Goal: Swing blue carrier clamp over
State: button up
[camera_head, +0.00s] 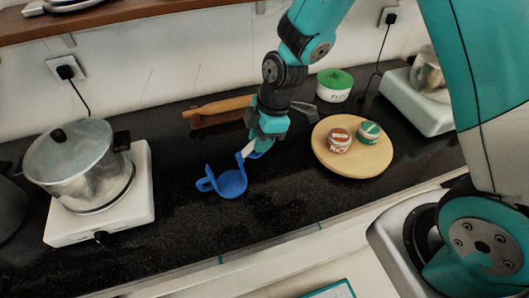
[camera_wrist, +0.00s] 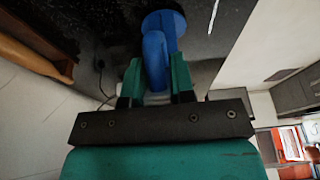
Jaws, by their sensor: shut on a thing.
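The blue carrier (camera_head: 233,184) is a shallow round cup with an upright blue piece on its left side and another at its upper right. It is at the middle of the dark counter; I cannot tell whether it rests on the counter or hangs just above it. My gripper (camera_head: 250,151) reaches down from above at its upper right side. In the wrist view my two green fingers (camera_wrist: 158,76) are shut on a curved blue part (camera_wrist: 156,52) of the carrier, with the rounder blue body (camera_wrist: 165,22) beyond them. The fingers hide part of the gripped piece.
A glass-lidded pot (camera_head: 79,165) stands on a white hotplate (camera_head: 60,226) at left. A round wooden board (camera_head: 352,163) with two small jars is at right. The counter in front of the carrier is clear.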

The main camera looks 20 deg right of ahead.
dwell(0.3)
jog(key=shift+a+r+h+p, duration=0.3)
jog(key=shift+r+h+p, duration=0.1)
jog(key=shift+p, duration=0.1)
jog(key=shift+a+h+p, duration=0.15)
jog(key=shift+h+p, duration=0.15)
jog(key=shift+h, duration=0.1)
jog(key=shift+a+r+h+p, duration=0.3)
jog(key=shift+a+h+p, duration=0.15)
jog(key=shift+h+p, duration=0.35)
